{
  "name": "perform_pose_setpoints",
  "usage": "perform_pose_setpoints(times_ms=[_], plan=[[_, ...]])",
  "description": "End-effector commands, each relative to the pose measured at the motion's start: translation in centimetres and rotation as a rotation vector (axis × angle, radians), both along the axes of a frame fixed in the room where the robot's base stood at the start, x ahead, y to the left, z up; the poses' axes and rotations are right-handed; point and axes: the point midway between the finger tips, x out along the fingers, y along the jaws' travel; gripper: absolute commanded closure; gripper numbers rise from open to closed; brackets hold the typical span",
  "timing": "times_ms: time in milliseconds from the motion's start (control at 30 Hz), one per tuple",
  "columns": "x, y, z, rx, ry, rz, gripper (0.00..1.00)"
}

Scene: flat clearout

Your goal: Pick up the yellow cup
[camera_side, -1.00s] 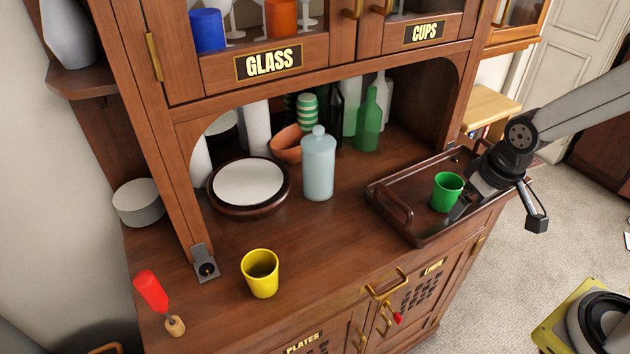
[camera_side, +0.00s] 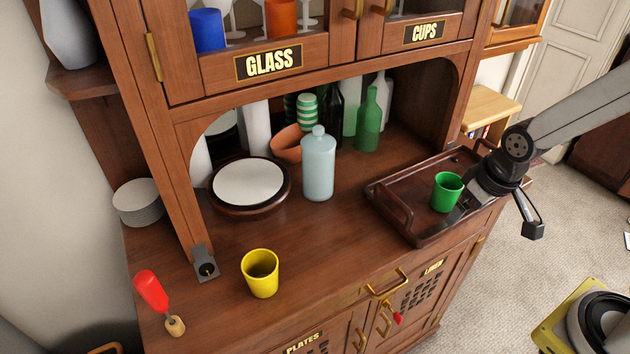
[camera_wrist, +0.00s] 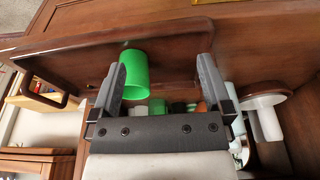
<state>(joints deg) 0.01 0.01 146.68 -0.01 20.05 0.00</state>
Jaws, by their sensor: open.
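The yellow cup (camera_side: 260,274) stands upright on the wooden counter near its front edge, left of centre in the side view. It is not seen in the wrist view. My gripper (camera_side: 461,207) is over the brown tray at the right, far from the yellow cup and close beside a green cup (camera_side: 446,192). In the wrist view my gripper (camera_wrist: 163,82) is open, with its two fingers apart. The green cup (camera_wrist: 134,74) shows there near the left finger. Whether a finger touches it I cannot tell.
The tray (camera_side: 392,209) has raised rims and a handle. The counter between the yellow cup and the tray is clear.

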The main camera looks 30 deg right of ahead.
Motion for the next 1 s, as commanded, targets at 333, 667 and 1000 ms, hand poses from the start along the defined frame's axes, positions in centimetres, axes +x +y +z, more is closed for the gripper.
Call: perform_pose_setpoints(times_ms=[333, 667, 1000], plan=[[0.1, 0.1, 0.0, 0.006, 0.006, -0.01, 0.0], [0.9, 2.9, -1.2, 0.134, 0.124, -0.198, 0.0], [2.7, 9.8, -2.7, 0.39, 0.379, -0.549, 0.0]])
